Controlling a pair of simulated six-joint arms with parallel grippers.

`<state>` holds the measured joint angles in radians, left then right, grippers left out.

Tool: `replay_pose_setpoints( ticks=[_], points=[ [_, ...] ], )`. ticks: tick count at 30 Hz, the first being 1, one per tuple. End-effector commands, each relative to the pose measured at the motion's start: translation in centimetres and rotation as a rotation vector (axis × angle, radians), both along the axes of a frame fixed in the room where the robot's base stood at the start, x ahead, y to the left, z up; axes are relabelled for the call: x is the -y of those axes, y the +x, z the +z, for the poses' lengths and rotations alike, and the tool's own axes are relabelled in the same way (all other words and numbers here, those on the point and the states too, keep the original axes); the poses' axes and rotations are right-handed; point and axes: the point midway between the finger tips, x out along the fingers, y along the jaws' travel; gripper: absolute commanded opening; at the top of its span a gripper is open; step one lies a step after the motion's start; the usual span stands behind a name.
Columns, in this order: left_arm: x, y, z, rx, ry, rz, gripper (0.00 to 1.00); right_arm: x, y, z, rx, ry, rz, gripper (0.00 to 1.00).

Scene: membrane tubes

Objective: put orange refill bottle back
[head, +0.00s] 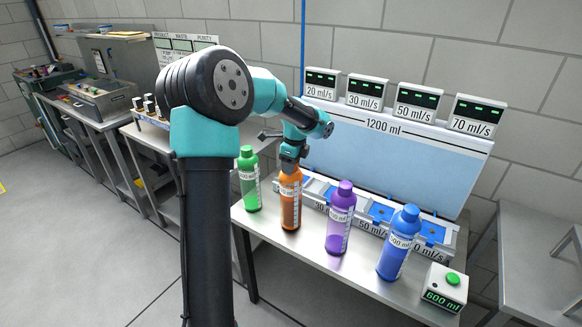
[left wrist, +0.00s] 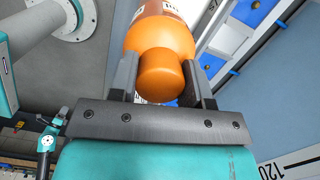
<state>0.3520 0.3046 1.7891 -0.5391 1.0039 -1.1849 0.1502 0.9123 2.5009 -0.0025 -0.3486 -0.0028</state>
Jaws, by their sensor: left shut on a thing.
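The orange refill bottle (head: 290,205) is upright in the row of bottles on the metal table, between the green bottle (head: 249,182) and the purple bottle (head: 340,218). Its base is at or very near the tabletop; I cannot tell whether it touches. My left gripper (head: 290,165) is above it, shut on its cap. In the left wrist view, the two dark fingers of my left gripper (left wrist: 165,85) sit on either side of the orange cap, with the orange bottle (left wrist: 160,35) beyond. My right gripper is not seen.
A blue bottle (head: 398,243) and a box with a green button (head: 444,287) reading 600 ml stand at the right. Behind the bottles is a row of blue-topped bays (head: 380,213) below a large 1200 ml panel (head: 400,160). Several flow displays (head: 415,101) sit above it.

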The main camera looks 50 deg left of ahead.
Motion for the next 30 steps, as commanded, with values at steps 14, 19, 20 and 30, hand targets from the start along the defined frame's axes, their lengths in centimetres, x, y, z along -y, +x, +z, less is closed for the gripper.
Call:
replay_pose_setpoints(
  ticks=[14, 19, 20, 30],
  points=[
    [-0.01, 0.05, -0.99, 0.003, 0.001, -0.001, 0.0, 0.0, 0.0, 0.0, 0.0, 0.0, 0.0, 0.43],
    [0.02, 0.03, -1.2, 0.001, 0.0, -0.001, 0.54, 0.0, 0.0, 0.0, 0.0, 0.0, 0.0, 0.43],
    [0.02, 0.03, -1.19, 0.001, 0.0, -0.001, 0.57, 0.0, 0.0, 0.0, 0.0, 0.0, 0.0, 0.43],
    [0.02, 0.03, -1.17, 0.001, 0.0, -0.001, 0.7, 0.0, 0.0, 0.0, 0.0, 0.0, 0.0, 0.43]
  ],
)
